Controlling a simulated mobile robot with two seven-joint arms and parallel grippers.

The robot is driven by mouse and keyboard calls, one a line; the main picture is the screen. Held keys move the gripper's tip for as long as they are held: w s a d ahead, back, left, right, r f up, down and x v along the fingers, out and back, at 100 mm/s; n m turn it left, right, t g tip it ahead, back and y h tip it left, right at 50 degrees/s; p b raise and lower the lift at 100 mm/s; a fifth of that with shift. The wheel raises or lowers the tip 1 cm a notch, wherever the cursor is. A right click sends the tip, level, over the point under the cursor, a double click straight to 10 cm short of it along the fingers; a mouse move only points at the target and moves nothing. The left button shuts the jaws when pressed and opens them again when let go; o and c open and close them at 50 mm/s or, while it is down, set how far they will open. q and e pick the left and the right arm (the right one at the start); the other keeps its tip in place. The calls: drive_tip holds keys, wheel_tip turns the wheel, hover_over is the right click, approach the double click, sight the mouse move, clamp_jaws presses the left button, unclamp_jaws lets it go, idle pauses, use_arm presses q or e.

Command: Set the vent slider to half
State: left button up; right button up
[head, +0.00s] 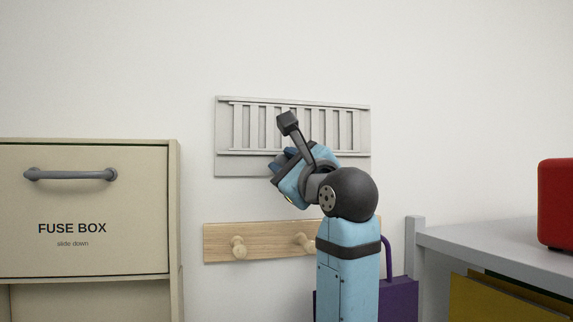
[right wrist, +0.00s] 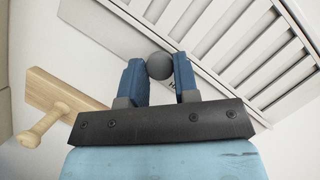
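The vent (head: 341,165) is a pale grey wall plate with upright slats and slots between rails. It also fills the upper right of the right wrist view (right wrist: 100,20). Its round dark grey slider knob (right wrist: 159,66) sits between the two blue fingers of my right gripper (right wrist: 159,75), which touch it on both sides. In the head view my right gripper (head: 285,162) is at the lower rail, left of the vent's middle, and the knob is hidden behind it. My left gripper is out of view.
A wooden peg rail (head: 262,232) is below the vent, partly behind my right arm. A beige fuse box (head: 110,205) with a grey handle stands at left. A grey shelf (head: 490,236) with a red object (head: 556,204) is at right. A purple bag (head: 400,296) hangs low beside it.

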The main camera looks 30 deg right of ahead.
drive_tip(key=shift+d, duration=0.1)
clamp_jaws()
drive_tip(key=shift+s+d, duration=0.3)
drive_tip(key=shift+d, duration=0.65)
drive_tip(key=shift+s+d, duration=0.25)
drive_tip(key=shift+d, duration=0.7)
drive_tip(key=o, duration=0.9)
unclamp_jaws()
drive_tip(key=b+v, duration=0.3)
drive_tip(key=v, duration=1)
drive_tip(key=shift+s+b, duration=0.4)
drive_tip(key=shift+a+f, duration=0.1)
